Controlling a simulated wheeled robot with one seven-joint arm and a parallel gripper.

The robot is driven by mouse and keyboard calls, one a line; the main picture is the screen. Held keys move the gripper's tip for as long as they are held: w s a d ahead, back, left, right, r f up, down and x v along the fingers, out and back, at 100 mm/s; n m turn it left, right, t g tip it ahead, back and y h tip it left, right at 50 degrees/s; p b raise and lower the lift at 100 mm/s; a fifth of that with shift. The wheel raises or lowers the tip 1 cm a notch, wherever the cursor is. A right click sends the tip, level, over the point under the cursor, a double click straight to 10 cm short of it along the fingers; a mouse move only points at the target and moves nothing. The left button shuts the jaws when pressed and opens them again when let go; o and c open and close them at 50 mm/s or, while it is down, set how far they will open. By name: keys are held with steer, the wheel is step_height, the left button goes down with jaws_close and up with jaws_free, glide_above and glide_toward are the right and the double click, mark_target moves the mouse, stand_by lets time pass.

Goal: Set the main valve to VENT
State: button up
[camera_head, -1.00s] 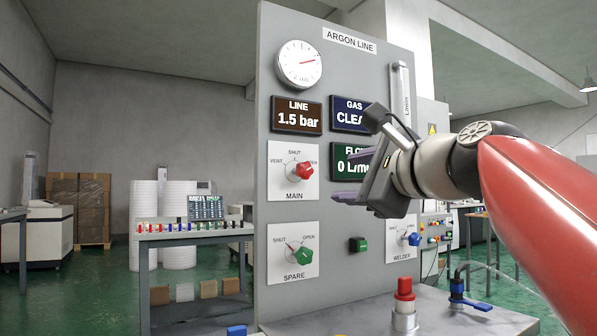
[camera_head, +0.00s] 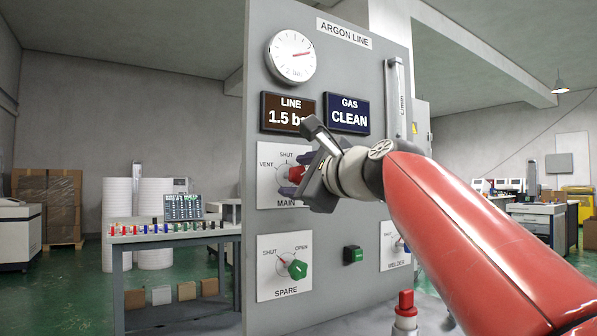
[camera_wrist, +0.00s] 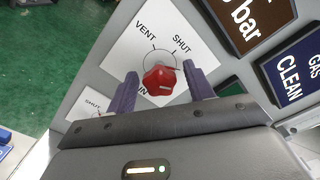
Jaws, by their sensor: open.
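The main valve is a red knob (camera_head: 295,172) on a white plate marked VENT, SHUT and MAIN, on the grey argon line panel (camera_head: 345,235). In the wrist view the red knob (camera_wrist: 158,80) shows its face, with VENT and SHUT printed beyond it. Its pointer looks turned past SHUT, away from VENT; the OPEN label is hidden behind a finger. My gripper (camera_head: 291,175) is open in front of the plate. In the wrist view my gripper (camera_wrist: 160,82) has one purple finger on each side of the knob, with visible gaps. Contact cannot be made out.
Below are the green SPARE knob (camera_head: 297,268), a green button (camera_head: 352,254) and the WELDER valve (camera_head: 399,245). Above are the LINE display (camera_head: 287,112), the GAS display reading CLEAN (camera_head: 347,113) and a dial gauge (camera_head: 291,55). A red-capped fitting (camera_head: 405,305) stands in front.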

steer(key=shift+w, duration=0.1)
steer(key=c, duration=1)
steer(key=shift+o, duration=0.2)
